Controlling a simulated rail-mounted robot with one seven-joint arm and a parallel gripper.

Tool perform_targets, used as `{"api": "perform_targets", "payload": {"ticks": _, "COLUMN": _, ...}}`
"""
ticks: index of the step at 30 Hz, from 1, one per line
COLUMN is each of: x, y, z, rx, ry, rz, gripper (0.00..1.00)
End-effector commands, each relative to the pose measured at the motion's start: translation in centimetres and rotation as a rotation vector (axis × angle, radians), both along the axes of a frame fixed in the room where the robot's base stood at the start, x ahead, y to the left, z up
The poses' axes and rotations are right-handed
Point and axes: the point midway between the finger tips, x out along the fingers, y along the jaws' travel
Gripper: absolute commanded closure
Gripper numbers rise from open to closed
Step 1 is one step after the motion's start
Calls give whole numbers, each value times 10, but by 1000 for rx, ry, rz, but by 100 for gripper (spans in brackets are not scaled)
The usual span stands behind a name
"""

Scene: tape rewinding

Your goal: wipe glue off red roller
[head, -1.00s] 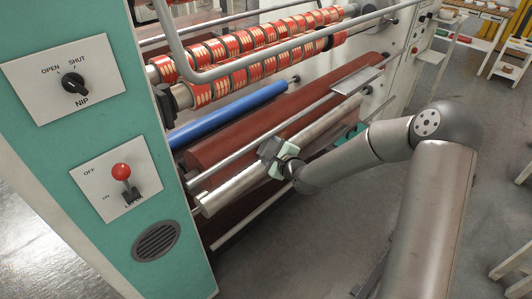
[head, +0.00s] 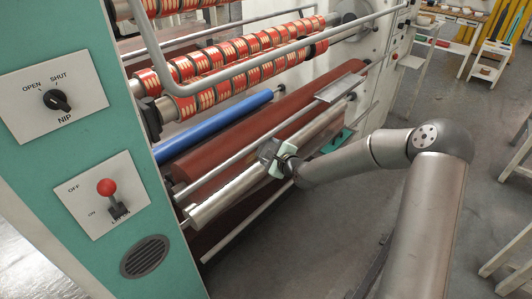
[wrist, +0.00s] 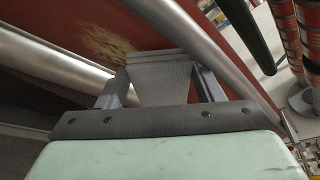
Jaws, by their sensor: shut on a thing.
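The red roller (head: 215,148) is a long, dark red cylinder running diagonally across the machine in the head view. In the wrist view the red roller (wrist: 42,14) fills the upper area and carries a streaky yellowish glue patch (wrist: 100,38) at upper left. My gripper (head: 266,152) is at the machine's front, by the bare steel roller, in front of the red roller. In the wrist view its dark fingers are shut on a flat grey piece (wrist: 163,82), perhaps a wiping pad. The glue lies just beyond and left of this piece. I cannot tell whether they touch.
A steel roller (head: 222,200) and a thin bar (head: 240,152) run in front of the red roller. A blue roller (head: 215,122) lies behind it. A metal plate (head: 342,84) rests over the right part. The green side panel (head: 125,150) bounds the left; floor is open in front.

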Motion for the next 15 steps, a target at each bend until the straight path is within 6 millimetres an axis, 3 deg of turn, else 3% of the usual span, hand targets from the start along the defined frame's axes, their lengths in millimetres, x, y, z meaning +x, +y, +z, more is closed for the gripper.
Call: {"api": "perform_targets", "payload": {"ticks": 15, "x": 29, "y": -28, "z": 7, "rx": 4, "ry": -17, "rz": -7, "gripper": 57}}
